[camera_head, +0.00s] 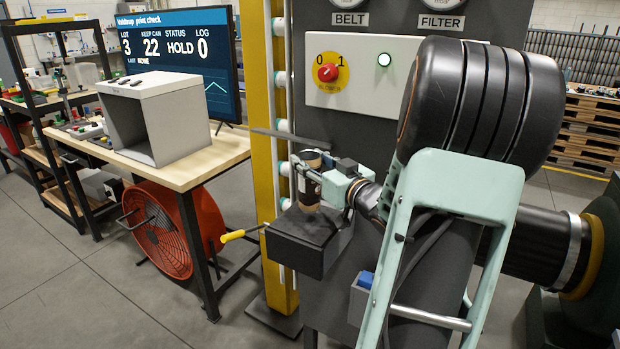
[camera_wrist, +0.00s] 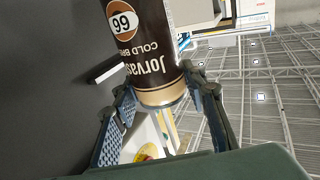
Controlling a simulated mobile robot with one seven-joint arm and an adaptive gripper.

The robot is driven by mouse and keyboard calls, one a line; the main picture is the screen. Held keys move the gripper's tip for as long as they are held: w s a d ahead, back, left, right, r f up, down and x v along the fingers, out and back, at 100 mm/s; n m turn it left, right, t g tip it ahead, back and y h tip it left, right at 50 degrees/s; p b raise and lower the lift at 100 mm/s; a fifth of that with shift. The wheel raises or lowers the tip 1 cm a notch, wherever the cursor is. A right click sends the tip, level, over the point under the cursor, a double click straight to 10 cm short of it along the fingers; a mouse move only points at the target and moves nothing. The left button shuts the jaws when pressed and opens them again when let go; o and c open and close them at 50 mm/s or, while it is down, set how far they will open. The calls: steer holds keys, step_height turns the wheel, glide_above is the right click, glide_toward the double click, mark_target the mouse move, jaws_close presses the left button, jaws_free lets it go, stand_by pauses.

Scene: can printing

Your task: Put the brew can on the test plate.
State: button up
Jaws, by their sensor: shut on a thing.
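The brew can (camera_head: 308,190) is a dark can with tan bands, upright in the head view. In the wrist view the can (camera_wrist: 145,45) shows a "COLD BREW" label and a round number badge. My gripper (camera_head: 318,180) is shut on the can, with one blue-padded finger on either side in the wrist view (camera_wrist: 157,85). A dark block with a flat top (camera_head: 302,228), which looks like the test plate, juts from the grey machine right below the can. I cannot tell whether the can's base touches it.
A control panel (camera_head: 370,75) with a red knob and a lit button is above my gripper. A yellow post (camera_head: 268,150) stands close left. A yellow-handled lever (camera_head: 240,234) sticks out left of the block. A wooden bench (camera_head: 195,170) with a grey open box (camera_head: 155,115) stands further left.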

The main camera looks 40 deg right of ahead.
steer(key=shift+w+f+b, duration=0.1)
steer(key=shift+f+b, duration=1.05)
steer(key=shift+f, duration=0.5)
steer(key=shift+f, duration=0.15)
steer(key=o, duration=0.8)
steer(key=shift+c, duration=0.2)
steer(key=s+a, duration=0.1)
steer(key=s, duration=1.1)
steer(key=shift+r, duration=0.2)
steer(key=shift+w, duration=0.1)
